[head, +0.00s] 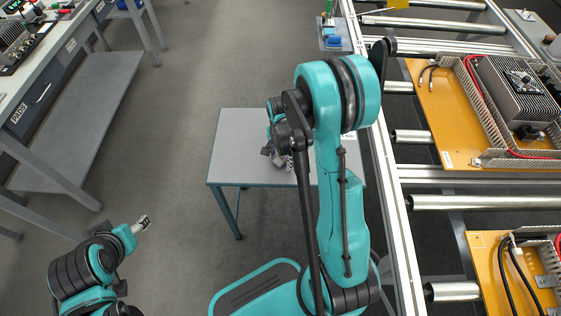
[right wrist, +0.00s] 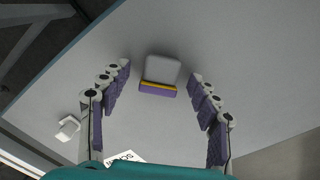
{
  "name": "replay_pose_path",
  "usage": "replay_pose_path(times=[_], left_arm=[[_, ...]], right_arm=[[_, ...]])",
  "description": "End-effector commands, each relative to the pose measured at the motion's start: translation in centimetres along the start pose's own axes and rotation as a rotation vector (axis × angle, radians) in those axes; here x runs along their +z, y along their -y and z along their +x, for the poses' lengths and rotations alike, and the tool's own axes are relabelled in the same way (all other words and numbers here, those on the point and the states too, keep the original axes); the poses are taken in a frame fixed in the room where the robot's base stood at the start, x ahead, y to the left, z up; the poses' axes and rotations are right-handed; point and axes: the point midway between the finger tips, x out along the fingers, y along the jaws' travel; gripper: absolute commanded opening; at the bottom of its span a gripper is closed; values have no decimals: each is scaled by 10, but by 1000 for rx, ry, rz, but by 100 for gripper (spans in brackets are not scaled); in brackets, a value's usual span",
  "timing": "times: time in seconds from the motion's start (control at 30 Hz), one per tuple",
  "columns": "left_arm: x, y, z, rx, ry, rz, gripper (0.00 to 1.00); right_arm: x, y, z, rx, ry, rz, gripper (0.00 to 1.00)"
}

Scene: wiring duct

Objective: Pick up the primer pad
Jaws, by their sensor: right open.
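A small block, which I take to be the primer pad (right wrist: 162,69), lies on the grey tabletop in the right wrist view. It has a light grey top, a yellow stripe and a purple edge. My right gripper (right wrist: 160,74) is open, with a purple-padded finger on each side of the pad. Neither finger visibly touches it. In the head view the right gripper (head: 277,155) is over the small grey table, partly behind my arm, and the pad is hidden there. My left gripper (head: 142,223) is low at the left, away from the table, too small to read.
The small grey table (head: 238,147) is otherwise mostly clear. A small white piece (right wrist: 68,128) and a printed label (right wrist: 124,157) show in the wrist view. A roller conveyor (head: 393,195) with orange panels (head: 432,112) stands close on the right. A workbench (head: 60,50) is at left.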

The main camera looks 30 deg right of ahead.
Motion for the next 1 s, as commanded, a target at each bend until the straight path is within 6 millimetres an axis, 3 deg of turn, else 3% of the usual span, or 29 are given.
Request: replay_pose_path(times=[0.03,0.2,0.67,0.93,1.0], left_arm=[[0,0,0,0,0,0,58],[0,0,0,0,0,0,58],[-2,0,-3,0,0,0,58],[-15,0,-20,0,0,0,58],[-17,0,-24,0,0,0,58]], right_arm=[[0,0,-1,0,0,0,59],[0,0,-1,0,0,0,18],[0,0,-6,0,0,0,14],[0,0,-46,0,0,0,14],[-4,-14,-54,0,0,5,14]])
